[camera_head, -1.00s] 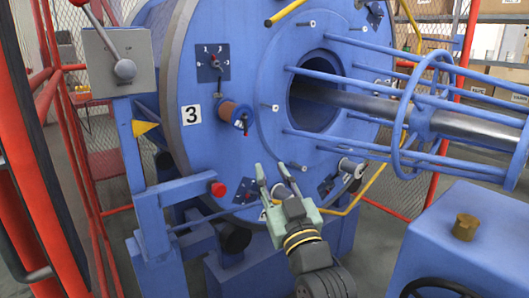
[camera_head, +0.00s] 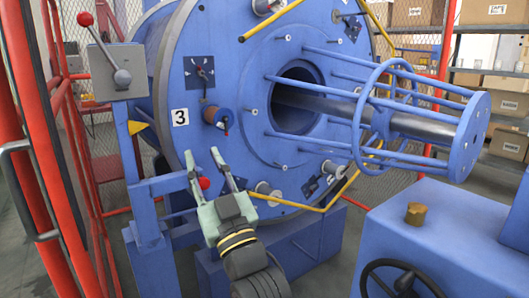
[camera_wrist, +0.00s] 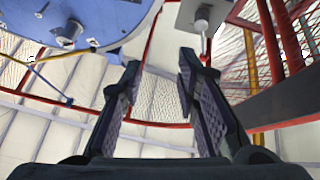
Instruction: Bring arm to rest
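My gripper (camera_head: 203,158) is in front of the blue drum face of the strander (camera_head: 225,160), at its lower left. Its two fingers point up and stand apart, with nothing between them. My arm reaches up from the bottom edge of the head view.
A grey lever box (camera_head: 115,72) with a red-knobbed lever stands at the upper left. Red frame posts (camera_head: 38,150) run down the left side. A blue cabinet (camera_head: 455,235) with a handwheel (camera_head: 402,283) is at the lower right. A tube cage (camera_head: 370,115) sticks out to the right.

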